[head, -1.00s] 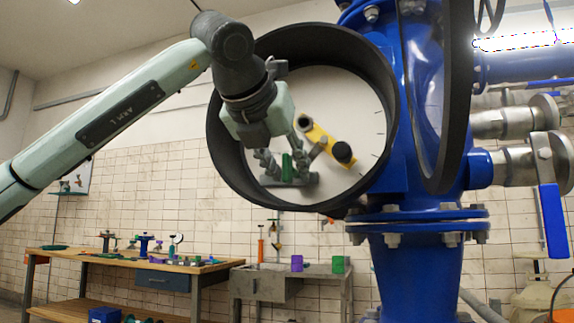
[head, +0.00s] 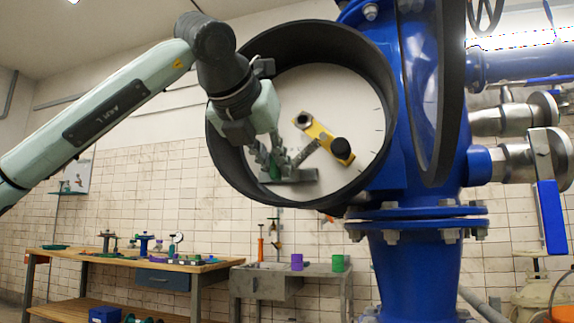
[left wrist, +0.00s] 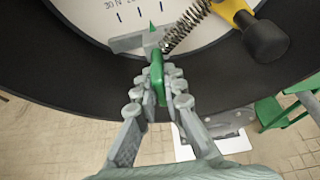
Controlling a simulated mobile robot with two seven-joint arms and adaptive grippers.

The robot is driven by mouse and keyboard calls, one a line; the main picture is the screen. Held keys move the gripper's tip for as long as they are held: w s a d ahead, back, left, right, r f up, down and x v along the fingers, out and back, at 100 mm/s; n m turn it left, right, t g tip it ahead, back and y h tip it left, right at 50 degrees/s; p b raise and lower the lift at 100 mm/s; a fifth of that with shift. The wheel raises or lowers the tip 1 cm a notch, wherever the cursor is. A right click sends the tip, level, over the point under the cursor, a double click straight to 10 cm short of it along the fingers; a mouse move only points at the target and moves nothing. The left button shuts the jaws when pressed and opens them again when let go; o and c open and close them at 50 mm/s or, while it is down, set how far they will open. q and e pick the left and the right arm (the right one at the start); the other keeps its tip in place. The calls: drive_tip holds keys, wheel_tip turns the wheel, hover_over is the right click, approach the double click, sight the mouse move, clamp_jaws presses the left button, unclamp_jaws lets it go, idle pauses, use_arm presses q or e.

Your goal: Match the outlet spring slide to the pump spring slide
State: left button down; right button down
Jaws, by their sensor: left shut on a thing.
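A large round dial (head: 355,95) with a white face and deep black rim is mounted on the blue pipework. Inside it a spring slide with a green tab (left wrist: 157,78) sits on a grey bar (head: 300,177). My left gripper (head: 273,165) reaches inside the rim from the left, its fingers shut on the green tab. In the left wrist view a coiled spring (left wrist: 186,27) runs up from beside the tab toward a yellow arm (head: 320,133) with a black knob (head: 340,148). A green pointer (left wrist: 152,27) stands near the scale marks. My right gripper is not visible.
A second black-rimmed dial (head: 455,110) faces away to the right, its scale hidden. A valve with a blue lever (head: 551,220) is at far right. A wooden workbench (head: 100,258) and a grey sink table (head: 262,285) stand behind.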

use_arm(q)
drive_tip(key=shift+w+a, duration=0.25)
drive_tip(key=shift+a, duration=0.55)
drive_tip(key=shift+s+d, duration=0.1)
drive_tip(key=shift+d, duration=0.05)
drive_tip(key=c, duration=1.6)
unclamp_jaws()
drive_tip(key=v, duration=1.2)
drive_tip(key=shift+d, duration=0.1)
